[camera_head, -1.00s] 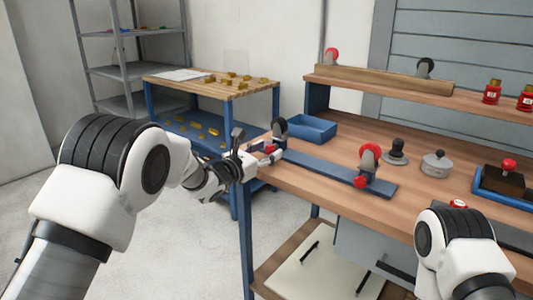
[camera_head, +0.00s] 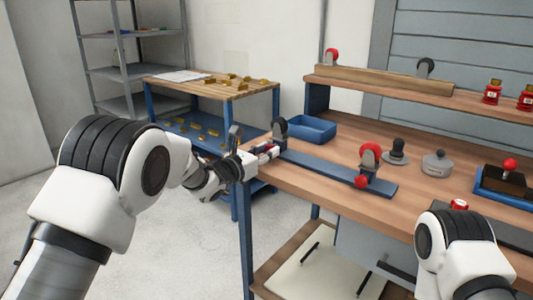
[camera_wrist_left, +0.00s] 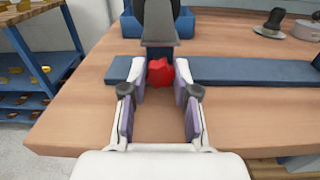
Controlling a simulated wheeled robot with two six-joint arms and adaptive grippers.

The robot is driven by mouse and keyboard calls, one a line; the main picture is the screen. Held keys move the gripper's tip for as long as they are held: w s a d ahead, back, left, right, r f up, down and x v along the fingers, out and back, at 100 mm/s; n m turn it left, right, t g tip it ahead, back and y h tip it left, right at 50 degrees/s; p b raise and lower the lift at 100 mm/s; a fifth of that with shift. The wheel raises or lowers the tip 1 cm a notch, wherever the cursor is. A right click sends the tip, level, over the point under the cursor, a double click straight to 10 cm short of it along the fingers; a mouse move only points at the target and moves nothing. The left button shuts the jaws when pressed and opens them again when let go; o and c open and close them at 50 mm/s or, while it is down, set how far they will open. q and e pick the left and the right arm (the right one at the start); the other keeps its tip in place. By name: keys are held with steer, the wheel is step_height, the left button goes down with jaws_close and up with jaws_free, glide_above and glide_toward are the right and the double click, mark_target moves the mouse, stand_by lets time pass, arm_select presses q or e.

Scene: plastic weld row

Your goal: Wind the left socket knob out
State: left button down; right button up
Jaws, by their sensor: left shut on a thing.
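The left socket has a red knob (camera_wrist_left: 160,72) on a dark grey upright (camera_head: 280,129) at the left end of a blue rail (camera_head: 325,168) on the bench. My left gripper (camera_wrist_left: 160,75) reaches in from the bench's front left, with one finger on each side of the knob, shut on it. In the head view, the left gripper (camera_head: 266,151) mostly hides this knob. A second upright with a red knob (camera_head: 361,182) stands at the rail's right end. My right arm shows at lower right; its gripper is out of view.
A blue bin (camera_head: 312,129) sits behind the left upright. A black-knobbed piece (camera_head: 396,151) and a grey lidded pot (camera_head: 436,162) stand further right. A blue side table (camera_head: 217,92) with yellow pieces is at the back left. The bench front middle is clear.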

arm_select(q)
steer(key=n+b, duration=0.1)
steer(key=n, duration=0.4)
steer(key=shift+n, duration=0.4)
stand_by(0.3)
steer(key=c, duration=0.9)
jaws_free()
steer(key=shift+o, duration=0.2)
steer(key=shift+a, duration=0.1)
steer(key=v, duration=1.1)
steer(key=shift+s+a, duration=0.2)
steer(key=shift+s, duration=0.15)
